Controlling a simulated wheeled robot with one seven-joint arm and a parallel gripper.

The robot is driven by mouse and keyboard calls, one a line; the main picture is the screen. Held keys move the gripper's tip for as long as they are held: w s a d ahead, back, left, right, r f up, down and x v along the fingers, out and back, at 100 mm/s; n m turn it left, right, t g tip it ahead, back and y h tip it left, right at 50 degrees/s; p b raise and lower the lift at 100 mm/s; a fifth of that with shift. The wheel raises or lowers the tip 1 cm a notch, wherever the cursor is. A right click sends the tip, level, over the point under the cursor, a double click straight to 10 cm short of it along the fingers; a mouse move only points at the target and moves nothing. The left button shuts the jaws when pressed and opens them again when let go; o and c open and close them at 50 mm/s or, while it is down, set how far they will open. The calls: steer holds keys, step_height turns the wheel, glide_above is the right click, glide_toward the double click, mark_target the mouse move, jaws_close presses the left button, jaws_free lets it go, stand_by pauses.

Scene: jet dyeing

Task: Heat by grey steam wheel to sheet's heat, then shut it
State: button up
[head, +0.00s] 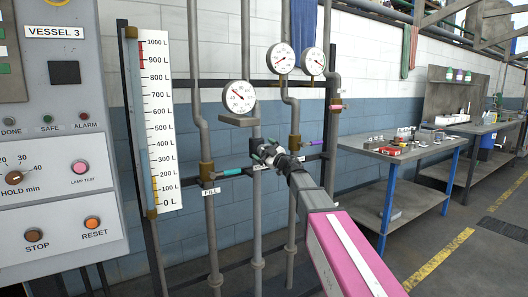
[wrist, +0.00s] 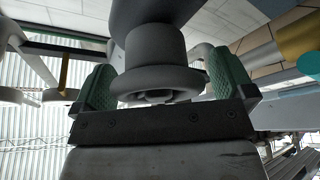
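My gripper (head: 268,154) is at a valve on the middle pipe in the head view, and it covers most of the grey wheel there. In the wrist view its two green-padded fingers (wrist: 160,90) stand wide apart, one on each side of a grey round flanged part (wrist: 160,84), likely the steam wheel. The pads are very close to its rim; I cannot tell whether they touch. A round white dial (head: 239,97) with a red needle stands above the valve; its figures are too small to read surely. I see no sheet with a heat on it.
Teal (head: 232,172) and purple (head: 314,142) valve handles flank the wheel closely. Two more dials (head: 283,58) (head: 313,61) are above. A litre scale (head: 157,120) and the VESSEL 3 panel (head: 60,150) stand left. A workbench (head: 400,150) is right, with open floor in front.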

steer(key=v, duration=1.1)
stand_by(6.9)
